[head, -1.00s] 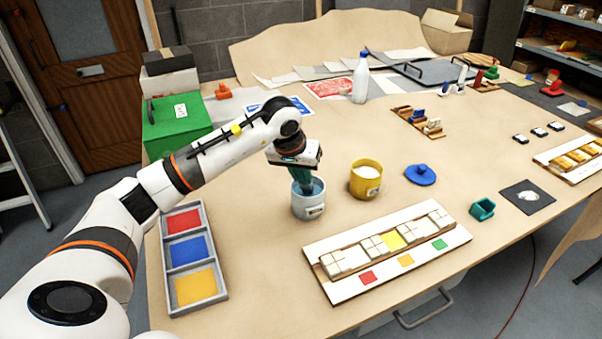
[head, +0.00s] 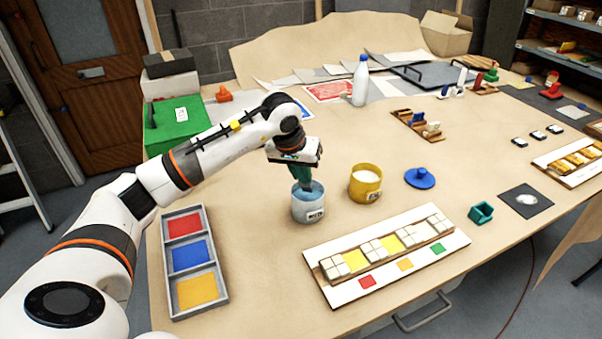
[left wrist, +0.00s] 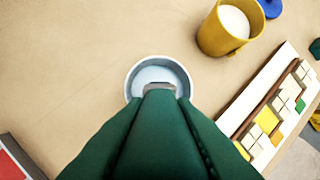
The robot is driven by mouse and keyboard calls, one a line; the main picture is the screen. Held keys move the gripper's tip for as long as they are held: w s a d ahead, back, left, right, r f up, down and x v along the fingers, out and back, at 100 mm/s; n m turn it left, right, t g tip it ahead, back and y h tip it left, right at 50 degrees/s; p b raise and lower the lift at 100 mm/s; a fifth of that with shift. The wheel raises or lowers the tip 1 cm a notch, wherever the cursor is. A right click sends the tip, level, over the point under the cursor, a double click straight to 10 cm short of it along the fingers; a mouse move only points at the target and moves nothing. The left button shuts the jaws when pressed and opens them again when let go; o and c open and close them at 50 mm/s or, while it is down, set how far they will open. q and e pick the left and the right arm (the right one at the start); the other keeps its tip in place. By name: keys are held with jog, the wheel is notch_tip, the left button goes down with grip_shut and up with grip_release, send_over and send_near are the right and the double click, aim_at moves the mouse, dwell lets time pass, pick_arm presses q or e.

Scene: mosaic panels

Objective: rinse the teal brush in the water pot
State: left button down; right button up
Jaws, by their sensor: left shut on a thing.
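The water pot (head: 307,209) is a grey-blue labelled cup in the middle of the table. It also shows in the left wrist view (left wrist: 130,84), with pale water inside. My left gripper (head: 299,166) is above the pot, shut on the teal brush (head: 304,181). The brush points down, slightly tilted, and its lower end is at the pot's mouth. In the left wrist view the dark green brush (left wrist: 158,140) fills the lower middle and covers the pot's near side. I cannot tell whether its tip touches the water. My right gripper is not in view.
A yellow pot (head: 365,191) with white contents stands just right of the water pot. The paint tray (head: 222,270) with red, blue and yellow wells lies to the left. A mosaic panel (head: 342,294) lies in front. A blue lid (head: 419,179) and a teal holder (head: 480,214) lie further right.

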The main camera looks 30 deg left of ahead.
pick_arm(q)
jog(key=shift+r+p, duration=1.2)
jog(key=shift+r, duration=1.15)
